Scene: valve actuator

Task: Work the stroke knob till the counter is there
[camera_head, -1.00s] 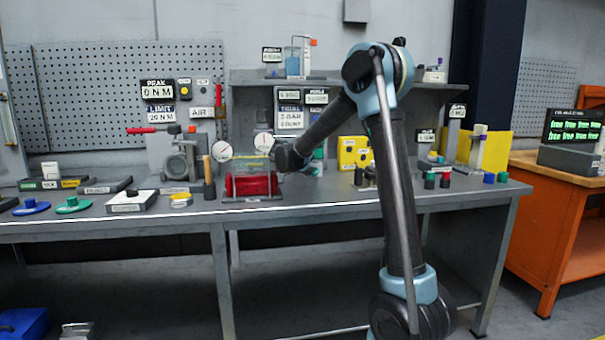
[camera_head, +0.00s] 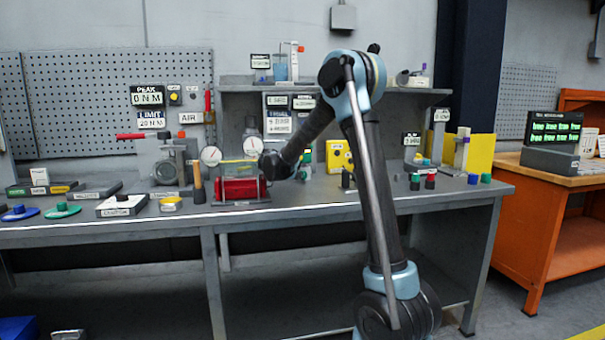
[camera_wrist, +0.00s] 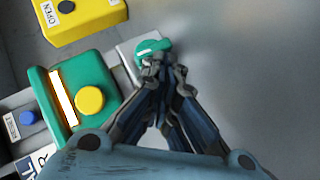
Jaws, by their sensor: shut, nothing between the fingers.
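In the wrist view, a round green knob (camera_wrist: 152,47) with a white mark sits on a pale plate, right at my fingertips. I take it for the stroke knob. My gripper (camera_wrist: 163,70) is shut and empty, its tips at the knob's near edge; I cannot tell whether they touch it. A green box (camera_wrist: 90,98) with a yellow button stands left of the fingers. In the head view my wrist hides the gripper and most of this spot. Small display panels (camera_head: 277,102) hang behind the arm; their digits are too small to read surely.
A yellow box marked OPEN (camera_wrist: 75,18) and a blue knob (camera_wrist: 29,117) are near the gripper. The red cylinder (camera_head: 239,188) with gauges stands left of my wrist. A wooden-handled tool (camera_head: 198,184) stands beside it. Bare grey surface (camera_wrist: 250,70) lies right of the fingers.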

